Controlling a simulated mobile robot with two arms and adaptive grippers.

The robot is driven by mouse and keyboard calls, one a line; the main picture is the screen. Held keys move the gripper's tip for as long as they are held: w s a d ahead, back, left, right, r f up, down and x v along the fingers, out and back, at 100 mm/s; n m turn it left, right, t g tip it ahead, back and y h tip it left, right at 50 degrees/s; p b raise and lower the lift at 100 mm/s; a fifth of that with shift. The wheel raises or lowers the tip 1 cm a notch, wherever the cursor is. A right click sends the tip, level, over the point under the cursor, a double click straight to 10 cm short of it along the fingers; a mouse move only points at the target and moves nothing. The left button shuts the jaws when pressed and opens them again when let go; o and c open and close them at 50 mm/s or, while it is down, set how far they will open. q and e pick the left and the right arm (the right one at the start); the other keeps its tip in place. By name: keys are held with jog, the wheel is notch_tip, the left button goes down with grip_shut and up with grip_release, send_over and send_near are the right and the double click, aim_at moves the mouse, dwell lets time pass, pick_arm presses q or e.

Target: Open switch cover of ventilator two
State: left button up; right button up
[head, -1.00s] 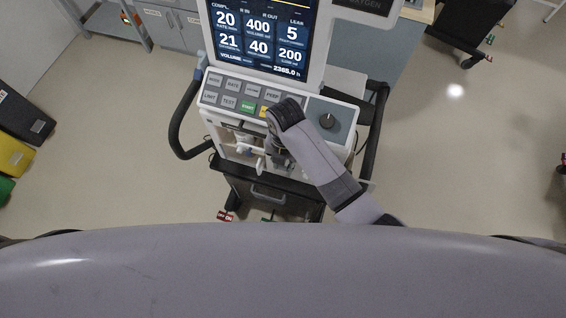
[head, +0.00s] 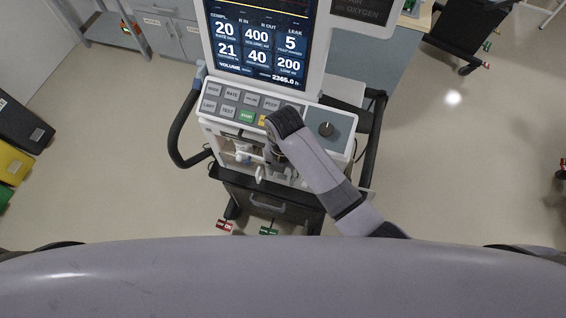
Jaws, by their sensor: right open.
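My right arm reaches in from the lower right, and my right gripper (head: 272,158) is at the front face below the buttons, near the white fittings (head: 246,155). Its fingers are mostly hidden under its own wrist; it is open. The switch cover cannot be made out; the arm hides part of the front. My left gripper is not in view.
A black handle rail (head: 176,135) curves out at the ventilator's left, another (head: 376,135) at its right. A drawer with a handle (head: 268,204) is below. Yellow and black bins (head: 14,163) stand at the far left.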

notch_tip(320, 180, up, 11)
jog(key=shift+w+d+r, duration=0.15)
jog(key=shift+w+r, duration=0.05)
jog(key=shift+w, duration=0.1)
dwell(0.7)
